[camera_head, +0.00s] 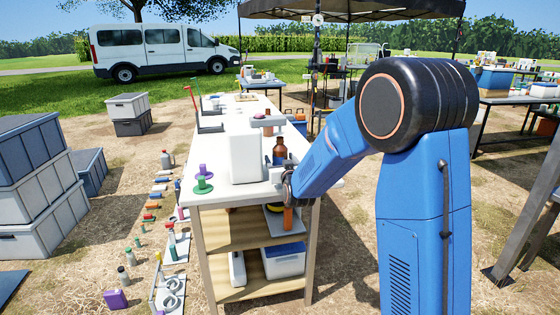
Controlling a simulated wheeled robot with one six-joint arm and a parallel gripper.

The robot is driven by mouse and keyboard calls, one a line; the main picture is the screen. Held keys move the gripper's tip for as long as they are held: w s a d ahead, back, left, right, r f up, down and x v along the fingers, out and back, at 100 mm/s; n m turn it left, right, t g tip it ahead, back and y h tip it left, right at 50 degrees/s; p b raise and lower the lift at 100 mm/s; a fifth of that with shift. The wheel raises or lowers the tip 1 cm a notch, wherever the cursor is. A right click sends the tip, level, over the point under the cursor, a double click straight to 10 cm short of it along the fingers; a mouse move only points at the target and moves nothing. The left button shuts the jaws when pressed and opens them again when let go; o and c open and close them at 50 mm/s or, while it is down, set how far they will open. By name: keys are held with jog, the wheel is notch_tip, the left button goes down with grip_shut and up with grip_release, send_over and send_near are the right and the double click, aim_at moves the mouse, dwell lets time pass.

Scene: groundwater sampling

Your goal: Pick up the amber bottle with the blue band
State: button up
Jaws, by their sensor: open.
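A brown amber bottle (280,152) stands upright on the white table top (222,189), just right of a large white container. My gripper (288,196) is at the table's near right edge, in front of and below the bottle. It points down, and its jaws are small and partly hidden by the wrist. It is open, and I see no bottle between its jaws.
The white container (246,154) stands close left of the bottle. Green and purple pieces (203,182) lie near the table's left edge. A lower shelf holds a blue-lidded box (284,262). Small items lie on the ground to the left, beside stacked grey crates (35,200).

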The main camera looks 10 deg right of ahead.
jog(key=c, duration=1.5)
jog(key=shift+r, duration=0.2)
